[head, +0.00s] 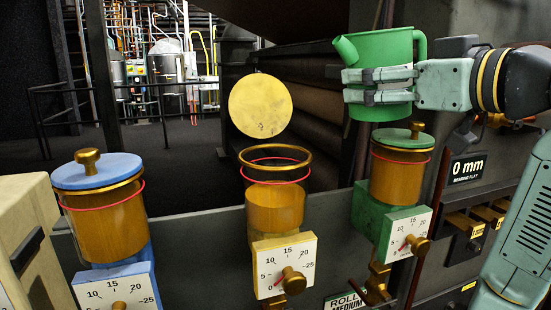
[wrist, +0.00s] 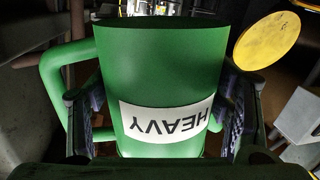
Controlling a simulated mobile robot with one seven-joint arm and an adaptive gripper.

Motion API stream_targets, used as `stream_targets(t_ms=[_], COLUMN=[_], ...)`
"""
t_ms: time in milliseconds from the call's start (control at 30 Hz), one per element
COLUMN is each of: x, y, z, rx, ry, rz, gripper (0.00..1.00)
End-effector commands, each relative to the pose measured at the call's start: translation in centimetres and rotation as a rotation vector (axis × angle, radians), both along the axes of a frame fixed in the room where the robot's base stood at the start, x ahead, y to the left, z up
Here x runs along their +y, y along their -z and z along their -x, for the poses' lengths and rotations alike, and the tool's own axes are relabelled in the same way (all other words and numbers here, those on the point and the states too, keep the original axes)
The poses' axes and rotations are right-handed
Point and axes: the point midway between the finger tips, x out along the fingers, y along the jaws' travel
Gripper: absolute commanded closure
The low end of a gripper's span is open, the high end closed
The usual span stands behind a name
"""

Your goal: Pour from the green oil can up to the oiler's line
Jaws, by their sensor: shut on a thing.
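My gripper (head: 378,86) is shut on the green oil can (head: 385,48) and holds it about upright, above the green-lidded oiler. The can's spout points left in the head view; its handle is on the right. In the wrist view, the can (wrist: 160,70) sits between my fingers, with an upside-down label (wrist: 165,121) reading HEAVY. The middle oiler (head: 275,207) is open at the top, with a brass rim and a red line ring (head: 275,182). Its amber oil surface lies below the red ring. The can is right of and above this oiler, apart from it.
A yellow round lid (head: 260,105) stands above and behind the middle oiler. The blue-lidded oiler (head: 98,185) at left and green-lidded oiler (head: 404,137) at right are closed. Dials (head: 285,264) sit below the oilers.

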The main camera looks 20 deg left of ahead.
Motion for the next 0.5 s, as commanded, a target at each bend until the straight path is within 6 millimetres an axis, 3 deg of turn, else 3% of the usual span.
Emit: stream_targets(t_ms=[500], x=[0.75], y=[0.16], z=[0.60], rx=[-0.100], ry=[0.001], rz=[0.130], gripper=[0.80])
